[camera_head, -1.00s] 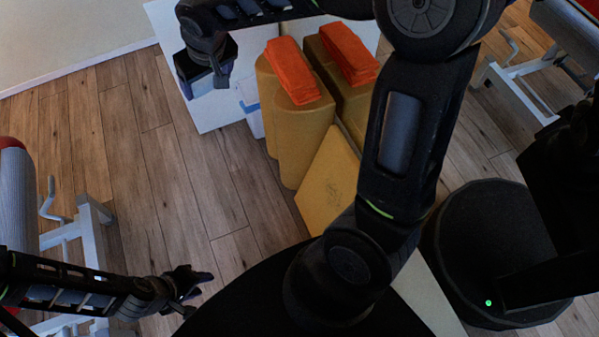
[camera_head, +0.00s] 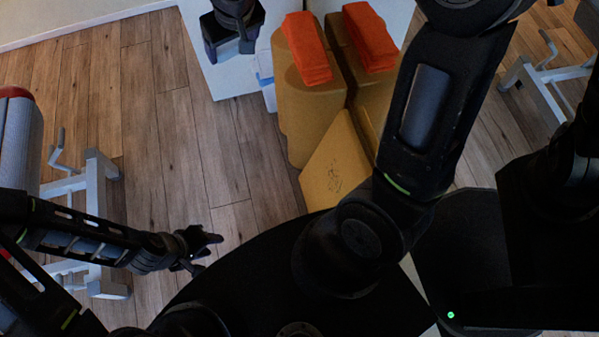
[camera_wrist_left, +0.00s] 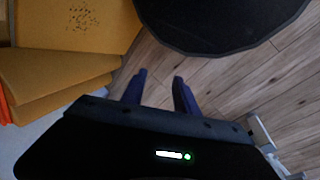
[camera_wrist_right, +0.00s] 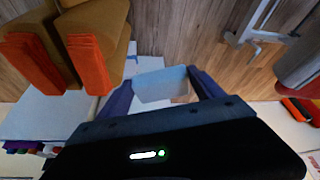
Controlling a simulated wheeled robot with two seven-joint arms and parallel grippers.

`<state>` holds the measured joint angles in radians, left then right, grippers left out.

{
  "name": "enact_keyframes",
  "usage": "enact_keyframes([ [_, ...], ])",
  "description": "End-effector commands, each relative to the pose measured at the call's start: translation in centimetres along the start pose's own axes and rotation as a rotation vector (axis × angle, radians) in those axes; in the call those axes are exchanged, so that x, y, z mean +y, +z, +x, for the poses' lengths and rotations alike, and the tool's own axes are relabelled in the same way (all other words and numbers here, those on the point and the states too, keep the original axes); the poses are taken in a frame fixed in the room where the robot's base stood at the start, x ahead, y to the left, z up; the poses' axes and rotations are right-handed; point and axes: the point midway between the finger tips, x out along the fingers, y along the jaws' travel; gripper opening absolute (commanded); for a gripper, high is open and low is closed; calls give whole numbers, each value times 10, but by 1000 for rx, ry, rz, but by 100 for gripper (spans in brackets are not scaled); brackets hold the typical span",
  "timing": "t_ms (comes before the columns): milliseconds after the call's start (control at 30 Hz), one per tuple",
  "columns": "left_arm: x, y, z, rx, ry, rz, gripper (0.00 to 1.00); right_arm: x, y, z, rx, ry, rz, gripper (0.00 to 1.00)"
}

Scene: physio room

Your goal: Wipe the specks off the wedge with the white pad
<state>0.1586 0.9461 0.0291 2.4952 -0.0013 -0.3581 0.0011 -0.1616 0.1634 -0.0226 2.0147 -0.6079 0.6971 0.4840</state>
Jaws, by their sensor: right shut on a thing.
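The yellow wedge (camera_head: 328,168) leans low beside the tan bolsters, with a cluster of dark specks (camera_head: 335,180) on its sloping face. The specks also show in the left wrist view (camera_wrist_left: 80,16). My right gripper (camera_head: 232,45) is up and left of the wedge, over the white surface. In the right wrist view it is shut on a pale block, the white pad (camera_wrist_right: 160,86), held between its fingers.
Two orange folded towels (camera_head: 307,48) (camera_head: 370,37) lie on the tan bolsters (camera_head: 310,110). A white and blue box (camera_head: 266,82) stands beside them. Metal-framed benches (camera_head: 75,185) stand at left and right. Wooden floor (camera_head: 185,140) is clear between the left bench and bolsters.

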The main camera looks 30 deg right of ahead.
Motion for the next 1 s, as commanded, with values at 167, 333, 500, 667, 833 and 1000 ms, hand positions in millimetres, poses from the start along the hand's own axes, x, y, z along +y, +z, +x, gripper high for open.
enact_keyframes([
  [167, -7, -1, 18, 3, -1, -1, 36, -14, 23, 39, -30, 13, -43, 44],
  [333, -18, -3, 42, 8, -3, -3, 36, -33, 60, 96, -79, 46, -109, 44],
  [500, -30, -5, 69, 14, -5, -6, 36, -50, 109, 160, -143, 102, -185, 44],
  [667, -42, -8, 97, 21, -7, -9, 36, -58, 159, 218, -210, 173, -253, 44],
  [833, -55, -10, 129, 28, -10, -12, 36, -58, 215, 279, -293, 266, -323, 44],
  [1000, -71, -13, 165, 37, -12, -16, 36, -44, 271, 339, -390, 381, -395, 44],
])
